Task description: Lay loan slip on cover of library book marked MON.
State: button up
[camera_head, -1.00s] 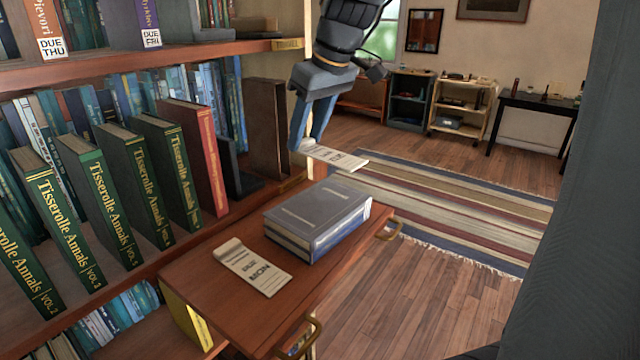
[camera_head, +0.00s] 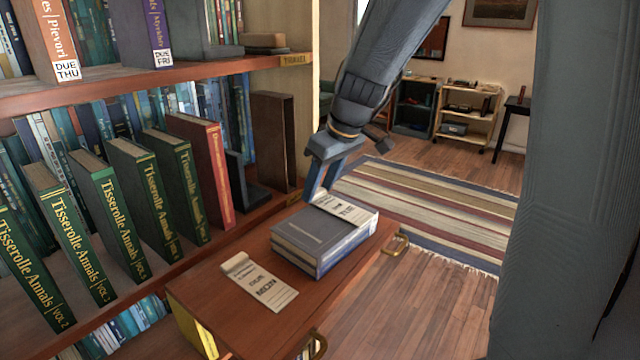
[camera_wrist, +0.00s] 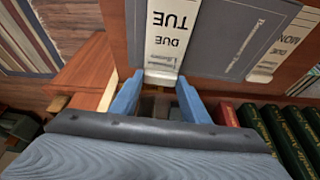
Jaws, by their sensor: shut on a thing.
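My gripper (camera_head: 318,192) is shut on the near end of a white loan slip (camera_head: 345,209). In the wrist view this slip (camera_wrist: 166,40) reads DUE TUE and runs out from between my blue fingers (camera_wrist: 158,98). The slip is over the back right part of the cover of the blue-grey library book (camera_head: 308,236). I cannot tell whether it touches the cover. The book lies flat on the wooden pull-out board (camera_head: 225,308). A second slip (camera_head: 259,283), reading DUE MON, lies on the board beside the book; it also shows in the wrist view (camera_wrist: 277,48).
Green Tisserolle Annals volumes (camera_head: 108,215) and a red book (camera_head: 210,170) stand on the shelf at left. A dark bookend (camera_head: 245,190) stands beside them. Upper books carry DUE THU and DUE FRI labels. Brass handles (camera_head: 398,244) edge the board. A striped rug (camera_head: 430,205) lies beyond.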

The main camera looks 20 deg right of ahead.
aim_at(335, 205)
jog(key=shift+f, duration=0.2)
jog(key=o, duration=1)
jog(key=shift+r, duration=0.2)
jog(key=shift+r, duration=0.3)
jog(key=b+v, duration=0.2)
jog(key=v, duration=0.9)
jog(key=shift+s, duration=0.15)
jog(key=shift+d+r, duration=0.1)
jog(key=shift+r, duration=0.05)
